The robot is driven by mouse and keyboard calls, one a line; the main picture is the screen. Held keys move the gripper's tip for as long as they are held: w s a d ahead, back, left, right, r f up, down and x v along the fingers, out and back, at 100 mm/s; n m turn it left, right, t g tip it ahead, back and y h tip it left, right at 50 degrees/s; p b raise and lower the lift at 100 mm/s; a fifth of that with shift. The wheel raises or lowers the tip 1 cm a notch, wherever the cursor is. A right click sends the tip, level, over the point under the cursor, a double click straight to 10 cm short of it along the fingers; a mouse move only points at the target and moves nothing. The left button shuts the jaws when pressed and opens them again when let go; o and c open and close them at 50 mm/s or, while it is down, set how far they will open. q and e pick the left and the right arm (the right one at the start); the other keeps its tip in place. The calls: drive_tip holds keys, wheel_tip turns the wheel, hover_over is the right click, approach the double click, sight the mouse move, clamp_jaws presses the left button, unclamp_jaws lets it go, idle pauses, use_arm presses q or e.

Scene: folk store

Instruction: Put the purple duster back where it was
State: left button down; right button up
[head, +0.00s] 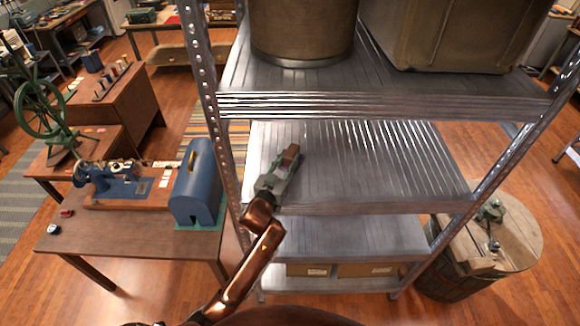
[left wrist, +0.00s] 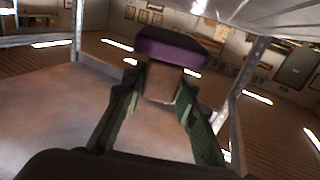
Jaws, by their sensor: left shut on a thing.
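My left gripper (head: 281,170) is over the left part of the middle board (head: 370,165) of a grey metal shelf rack. It is shut on the purple duster (head: 291,154), which shows as a small brown block in the head view. In the left wrist view the duster has a dark purple pad (left wrist: 175,48) and a brown body (left wrist: 161,80) between the two green fingers. The board (left wrist: 50,105) lies beyond and below it. I cannot tell whether the duster touches the board. My right gripper is not in view.
The middle board looks bare. The upper board (head: 390,95) holds a round brown container (head: 302,30) and a large tan case (head: 450,35). A rack post (head: 212,95) stands close left. Boxes (head: 365,269) sit low; a barrel (head: 460,270) stands right. A sewing table (head: 130,240) is left.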

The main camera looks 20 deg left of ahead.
sight(288, 168)
use_arm(q)
drive_tip(key=shift+w+f, duration=0.2)
drive_tip(key=shift+f, duration=0.85)
wheel_tip(288, 168, down, 2)
drive_tip(key=shift+s+f, duration=0.15)
drive_tip(key=shift+f, duration=0.25)
drive_tip(key=c, duration=2)
unclamp_jaws()
drive_tip(key=shift+o, duration=2.3)
drive_tip(key=shift+r, duration=0.15)
drive_tip(key=s, duration=0.3)
drive_tip(key=s+a+b, duration=0.1)
drive_tip(key=s, duration=0.7)
drive_tip(key=shift+s+a+b, duration=0.15)
drive_tip(key=shift+b, duration=0.25)
drive_tip(key=shift+s, duration=0.3)
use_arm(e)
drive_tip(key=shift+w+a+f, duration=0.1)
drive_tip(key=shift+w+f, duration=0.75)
